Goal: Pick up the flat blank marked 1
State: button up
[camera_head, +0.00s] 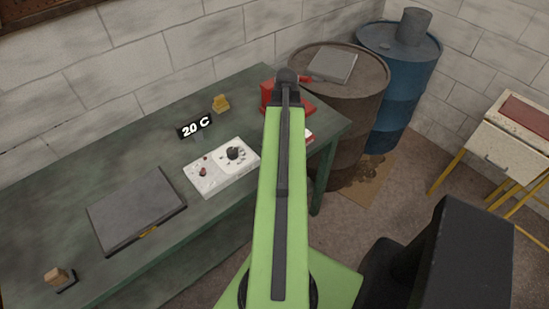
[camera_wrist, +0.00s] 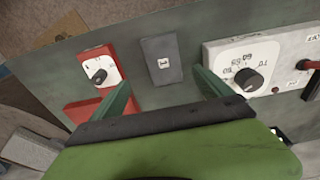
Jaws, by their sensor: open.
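A dark grey flat rectangular blank (camera_wrist: 161,60) with a small white label lies on the green bench in the wrist view; the mark on the label is too small to read surely. My gripper (camera_wrist: 164,90) is open, with its two green fingers apart. In the picture the blank shows between and beyond the fingertips, with nothing held. I cannot tell the height of the fingers above the bench. In the head view my green arm covers this part of the bench, and I cannot make out the blank or the fingers there.
A red dial box (camera_wrist: 97,78) stands left of the blank and a white dial panel (camera_wrist: 222,45) right of it, both close. The green bench (camera_head: 125,160) also bears a dark flat plate (camera_head: 135,207), a 20 C display (camera_head: 194,126) and small blocks. Barrels (camera_head: 400,75) stand beyond.

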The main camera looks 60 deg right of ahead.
jog(key=f+b, duration=0.1)
jog(key=f, duration=0.1)
jog(key=f+b, duration=0.1)
jog(key=shift+w+d+f, duration=0.1)
jog(key=shift+w+f, duration=0.1)
jog(key=shift+f, duration=0.15)
jog(key=f+b, duration=0.5)
jog(key=shift+w+a+f, duration=0.1)
jog(key=shift+w+a, duration=0.2)
jog(key=shift+w, duration=0.05)
jog(key=shift+r, duration=0.2)
jog(key=shift+c, duration=0.6)
jog(key=c, duration=1.5)
